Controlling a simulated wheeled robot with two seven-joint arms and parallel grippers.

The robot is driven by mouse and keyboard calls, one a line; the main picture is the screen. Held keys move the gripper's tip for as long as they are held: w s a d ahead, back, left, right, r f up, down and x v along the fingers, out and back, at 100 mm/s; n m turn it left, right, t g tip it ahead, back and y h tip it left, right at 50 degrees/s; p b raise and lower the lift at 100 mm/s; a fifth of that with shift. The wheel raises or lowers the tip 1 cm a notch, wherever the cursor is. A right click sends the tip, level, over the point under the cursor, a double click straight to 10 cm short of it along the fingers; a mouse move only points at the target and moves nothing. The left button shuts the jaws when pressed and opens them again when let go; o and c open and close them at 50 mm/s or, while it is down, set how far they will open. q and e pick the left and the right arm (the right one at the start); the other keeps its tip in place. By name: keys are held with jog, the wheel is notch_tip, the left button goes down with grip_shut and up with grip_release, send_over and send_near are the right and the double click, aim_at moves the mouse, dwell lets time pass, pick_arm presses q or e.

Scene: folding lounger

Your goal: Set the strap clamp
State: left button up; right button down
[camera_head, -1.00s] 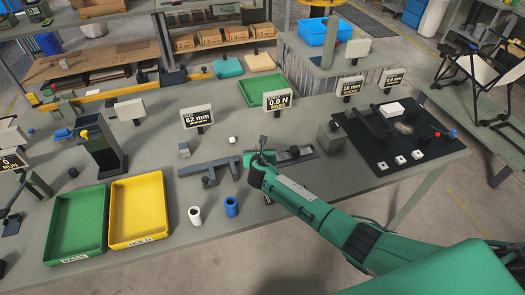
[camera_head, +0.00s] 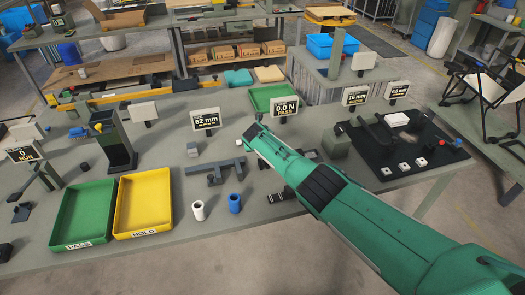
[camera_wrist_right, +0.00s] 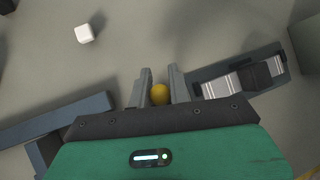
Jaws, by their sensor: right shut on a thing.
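My right gripper (camera_wrist_right: 161,88) is shut on a small yellow ball-shaped knob (camera_wrist_right: 160,94) in the right wrist view. What the knob belongs to is hidden by the hand. To the right of the fingers lies a dark tray (camera_wrist_right: 214,91) with a grey striped strap (camera_wrist_right: 220,82) and a black block, perhaps the clamp (camera_wrist_right: 257,76), across it. The gripper is apart from the strap in the picture. In the head view, my right arm hides most of that tray and its fingertips do not show. My left gripper is not in view.
A blue-grey bracket (camera_head: 226,166) stands left of my right arm. In front are a white cylinder (camera_head: 199,210), a blue cylinder (camera_head: 234,203), a yellow tray (camera_head: 120,218) and a green tray (camera_head: 60,222). A black mat (camera_head: 385,173) with small parts lies right. A white cube (camera_wrist_right: 84,33) lies on the bench.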

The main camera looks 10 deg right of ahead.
jog(key=shift+w+f+g+b, duration=0.2)
jog(key=shift+g+b, duration=0.1)
jog(key=shift+b, duration=0.1)
dwell(0.3)
jog(key=c, duration=1.3)
grip_release()
jog(key=shift+w, duration=0.1)
jog(key=p+v, duration=0.3)
jog(key=p, duration=0.1)
jog(key=shift+r, duration=0.2)
jog(key=v, duration=1)
jog(key=shift+r+p, duration=0.2)
jog(key=shift+p, duration=0.2)
